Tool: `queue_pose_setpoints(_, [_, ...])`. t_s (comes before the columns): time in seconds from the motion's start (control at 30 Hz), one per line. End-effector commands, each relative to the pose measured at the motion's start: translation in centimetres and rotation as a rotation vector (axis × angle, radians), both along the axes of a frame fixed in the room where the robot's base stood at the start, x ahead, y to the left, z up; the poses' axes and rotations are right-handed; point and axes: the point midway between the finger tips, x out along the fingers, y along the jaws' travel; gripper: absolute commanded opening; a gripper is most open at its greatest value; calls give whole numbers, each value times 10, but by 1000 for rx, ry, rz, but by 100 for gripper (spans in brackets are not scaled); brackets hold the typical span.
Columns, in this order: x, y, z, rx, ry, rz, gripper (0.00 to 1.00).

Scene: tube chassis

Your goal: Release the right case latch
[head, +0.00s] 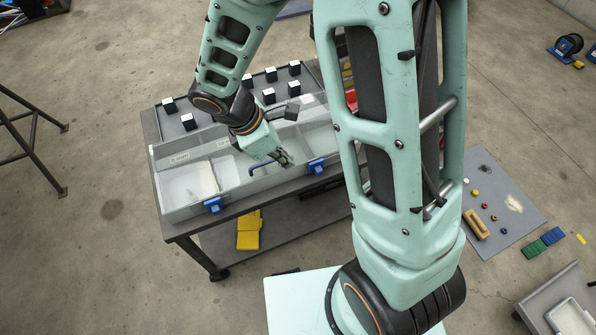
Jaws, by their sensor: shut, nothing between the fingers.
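A grey compartment case (178,213) stands on the dark-framed table. Its front edge carries two blue latches, the left latch (213,205) and the right latch (316,167). Whether either latch is fastened is too small to tell.
Several black-and-white blocks (189,122) stand behind the case on the table. Yellow pieces (249,230) lie on the lower shelf. My arm hides the table's right end. A grey mat (500,205) with small parts lies on the floor at right.

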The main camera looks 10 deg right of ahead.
Motion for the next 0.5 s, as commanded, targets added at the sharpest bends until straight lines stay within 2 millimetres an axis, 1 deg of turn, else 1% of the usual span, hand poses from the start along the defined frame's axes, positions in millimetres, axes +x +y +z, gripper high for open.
queue_pose_setpoints(0.03, [-1,5,-4,1,6,27,0])
queue_pose_setpoints(0.17, [-2,11,-6,2,14,63,0])
queue_pose_setpoints(0.5, [-2,11,-7,2,15,63,0])
